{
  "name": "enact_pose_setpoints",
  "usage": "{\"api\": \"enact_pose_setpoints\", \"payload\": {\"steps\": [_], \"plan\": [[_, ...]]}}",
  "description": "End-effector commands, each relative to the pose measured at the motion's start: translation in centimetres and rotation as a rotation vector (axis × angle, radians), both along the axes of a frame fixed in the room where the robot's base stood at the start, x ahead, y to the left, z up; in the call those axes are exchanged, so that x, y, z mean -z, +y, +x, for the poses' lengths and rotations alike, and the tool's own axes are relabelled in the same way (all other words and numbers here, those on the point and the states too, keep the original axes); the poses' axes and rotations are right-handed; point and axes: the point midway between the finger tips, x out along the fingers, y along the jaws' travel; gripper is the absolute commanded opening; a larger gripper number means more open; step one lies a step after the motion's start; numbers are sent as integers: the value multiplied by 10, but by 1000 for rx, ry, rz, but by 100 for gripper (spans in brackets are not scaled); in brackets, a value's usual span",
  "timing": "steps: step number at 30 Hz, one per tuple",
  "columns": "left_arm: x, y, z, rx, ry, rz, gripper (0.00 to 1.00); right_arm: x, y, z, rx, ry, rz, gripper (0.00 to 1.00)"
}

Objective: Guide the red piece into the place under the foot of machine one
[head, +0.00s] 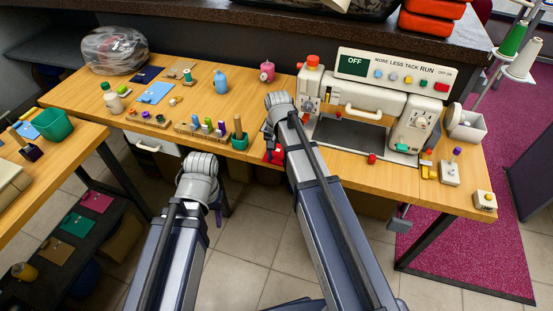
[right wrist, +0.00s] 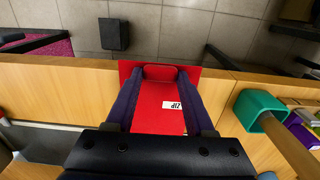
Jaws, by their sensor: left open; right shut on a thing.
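The red piece (right wrist: 158,112), with a white ZIP label, lies between the two dark fingers of my right gripper (right wrist: 160,78) in the right wrist view. My right gripper is shut on it at the front edge of the wooden table. In the head view a bit of the red piece (head: 273,156) shows beside my right arm. The cream sewing machine (head: 365,100) stands just right of it; its needle head is at its left end, and the place under the foot is hard to make out. My left gripper (head: 200,163) is open, in front of the table, apart from everything.

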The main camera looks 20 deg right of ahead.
Motion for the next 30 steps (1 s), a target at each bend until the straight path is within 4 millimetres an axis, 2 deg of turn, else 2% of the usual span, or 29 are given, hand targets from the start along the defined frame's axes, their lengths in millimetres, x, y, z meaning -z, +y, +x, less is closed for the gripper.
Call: {"api": "enact_pose_setpoints", "payload": {"steps": [7, 20, 30], "plan": [[1, 0, 0, 0, 0, 0, 50, 1, -6, 10, 0, 0, 0, 0], [1, 0, 0, 0, 0, 0, 50, 1, -7, 11, 0, 0, 0, 0], [1, 0, 0, 0, 0, 0, 50, 1, -15, 23, 1, 0, 0, 0]]}}
